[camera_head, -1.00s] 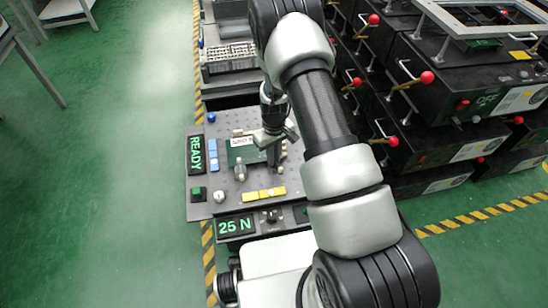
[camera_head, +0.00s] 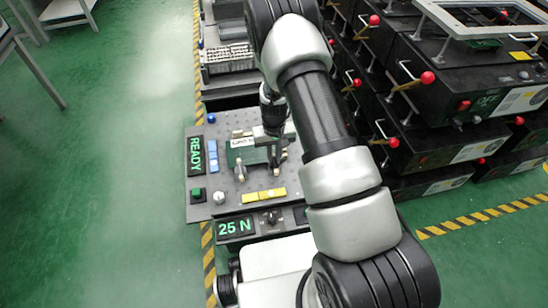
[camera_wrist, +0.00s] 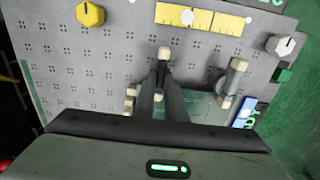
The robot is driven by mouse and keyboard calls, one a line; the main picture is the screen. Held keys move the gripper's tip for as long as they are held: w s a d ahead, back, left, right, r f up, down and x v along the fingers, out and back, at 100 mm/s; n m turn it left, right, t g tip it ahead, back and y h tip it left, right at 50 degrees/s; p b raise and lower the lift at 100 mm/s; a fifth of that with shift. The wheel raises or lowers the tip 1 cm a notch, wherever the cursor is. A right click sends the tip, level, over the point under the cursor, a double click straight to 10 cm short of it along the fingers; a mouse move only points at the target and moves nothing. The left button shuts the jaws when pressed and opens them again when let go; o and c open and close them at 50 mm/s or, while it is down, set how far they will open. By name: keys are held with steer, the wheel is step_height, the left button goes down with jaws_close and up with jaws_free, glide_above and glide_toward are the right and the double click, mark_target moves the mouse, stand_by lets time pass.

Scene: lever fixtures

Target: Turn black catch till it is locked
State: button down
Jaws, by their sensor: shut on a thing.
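The black catch (camera_wrist: 164,54) is a dark upright lever with a pale tip, on the grey perforated panel (camera_head: 222,180). In the wrist view my gripper (camera_wrist: 164,88) reaches over it with two dark fingers, shut on it. The fingers hide much of the catch. In the head view my gripper (camera_head: 272,160) points down at the panel, beside a green block (camera_head: 240,156) with a white label. The exact angle of the catch is hard to tell.
A grey lever (camera_head: 240,173) with a pale end stands to the left. Nearby are a yellow strip (camera_head: 264,195), a white knob (camera_head: 219,197), a green button (camera_head: 197,193) and a READY display (camera_head: 195,155). A lower display (camera_head: 235,227) reads 25 N. Black boxes with red-knobbed levers (camera_head: 428,77) stand right.

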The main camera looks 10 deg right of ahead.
mark_target(274, 161)
steer(key=c, duration=1.8)
jaws_free()
step_height(274, 161, up, 18)
steer(key=p, duration=0.4)
steer(key=shift+f, duration=0.25)
